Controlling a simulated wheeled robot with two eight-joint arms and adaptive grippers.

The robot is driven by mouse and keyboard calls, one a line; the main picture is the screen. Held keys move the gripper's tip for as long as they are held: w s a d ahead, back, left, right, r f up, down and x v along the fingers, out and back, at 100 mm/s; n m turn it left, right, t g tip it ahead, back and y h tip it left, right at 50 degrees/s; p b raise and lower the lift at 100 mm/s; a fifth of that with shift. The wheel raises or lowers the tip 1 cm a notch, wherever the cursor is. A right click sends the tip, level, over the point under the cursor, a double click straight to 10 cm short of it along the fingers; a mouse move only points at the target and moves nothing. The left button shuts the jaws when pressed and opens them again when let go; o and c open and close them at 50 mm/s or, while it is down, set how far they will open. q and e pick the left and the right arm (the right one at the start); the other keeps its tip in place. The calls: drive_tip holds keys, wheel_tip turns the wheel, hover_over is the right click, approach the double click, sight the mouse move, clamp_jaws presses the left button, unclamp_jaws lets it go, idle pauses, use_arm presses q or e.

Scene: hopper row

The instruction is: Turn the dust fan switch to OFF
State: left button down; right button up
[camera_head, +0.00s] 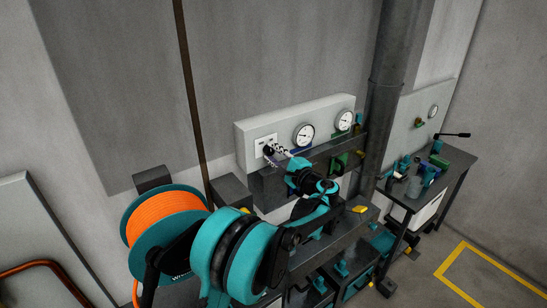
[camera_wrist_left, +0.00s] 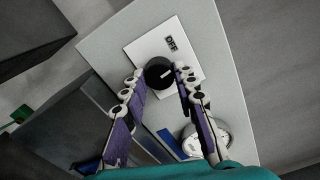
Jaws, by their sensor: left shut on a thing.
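The dust fan switch is a round black knob (camera_wrist_left: 156,70) on a white plate (camera_wrist_left: 150,47), mounted on a light grey panel. A small label (camera_wrist_left: 171,43) above the knob in the wrist view seems to read OFF. A white mark on the knob points right and slightly up in that view, not straight at the label. My left gripper (camera_wrist_left: 160,78) is shut on the knob, one purple-padded finger on each side. In the head view the left gripper (camera_head: 274,152) is at the panel's left end and partly covers the knob. My right gripper is not in view.
Two round gauges (camera_head: 304,135) (camera_head: 344,120) sit right of the switch on the panel (camera_head: 285,119). A dark shelf (camera_head: 270,183) juts out below. An orange hose reel (camera_head: 165,215) stands left, a thick pipe (camera_head: 384,95) and a cluttered table (camera_head: 455,165) right.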

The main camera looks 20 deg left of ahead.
use_arm(q)
drive_tip(key=n+b, duration=0.1)
drive_tip(key=n, duration=0.4)
drive_tip(key=shift+n, duration=0.3)
idle(0.4)
drive_tip(key=c, duration=1.2)
unclamp_jaws()
drive_tip(key=v, duration=1.2)
